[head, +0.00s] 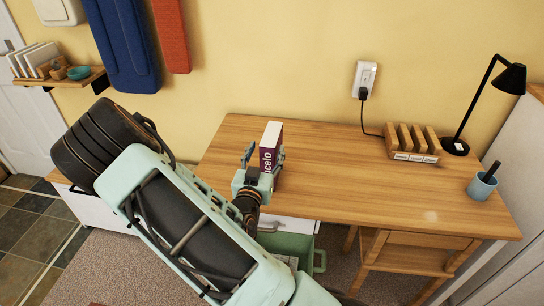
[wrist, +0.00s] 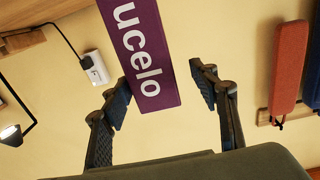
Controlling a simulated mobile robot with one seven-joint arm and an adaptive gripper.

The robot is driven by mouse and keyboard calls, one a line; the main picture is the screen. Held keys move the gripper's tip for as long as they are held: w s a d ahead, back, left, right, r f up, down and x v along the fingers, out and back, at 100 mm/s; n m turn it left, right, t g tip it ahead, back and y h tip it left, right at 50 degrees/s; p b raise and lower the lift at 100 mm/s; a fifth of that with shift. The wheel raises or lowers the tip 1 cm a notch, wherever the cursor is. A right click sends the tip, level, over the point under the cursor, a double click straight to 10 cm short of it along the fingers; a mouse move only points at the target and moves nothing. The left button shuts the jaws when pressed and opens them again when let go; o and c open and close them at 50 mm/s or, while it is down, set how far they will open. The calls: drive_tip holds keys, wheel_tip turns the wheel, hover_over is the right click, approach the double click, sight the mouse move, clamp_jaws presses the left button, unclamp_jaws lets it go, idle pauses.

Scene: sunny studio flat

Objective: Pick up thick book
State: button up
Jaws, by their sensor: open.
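The thick book (head: 270,148) stands upright on the desk, with a purple spine lettered "ucelo" and pale page edges on top. In the wrist view its purple spine (wrist: 146,50) lies between the two fingers and runs out of the top of the picture. My gripper (head: 263,156) is at the book, with one finger seen on each side of it. In the wrist view my gripper (wrist: 160,92) is open, with a gap between the spine and the right finger. The left fingertip is close to the spine's edge; I cannot tell whether it touches.
The wooden desk (head: 350,180) is mostly clear right of the book. A letter rack (head: 412,143), a black lamp (head: 455,146) and a blue cup (head: 481,186) stand at its right. A green bin (head: 290,247) is below the front edge. The wall with an outlet (head: 365,78) is behind.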

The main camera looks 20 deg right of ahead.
sight(272, 138)
drive_tip(key=x, duration=0.5)
drive_tip(key=shift+w+d+r+p, duration=0.15)
drive_tip(key=shift+d+r+p, duration=0.15)
drive_tip(key=shift+d, duration=0.15)
clamp_jaws()
idle(0.3)
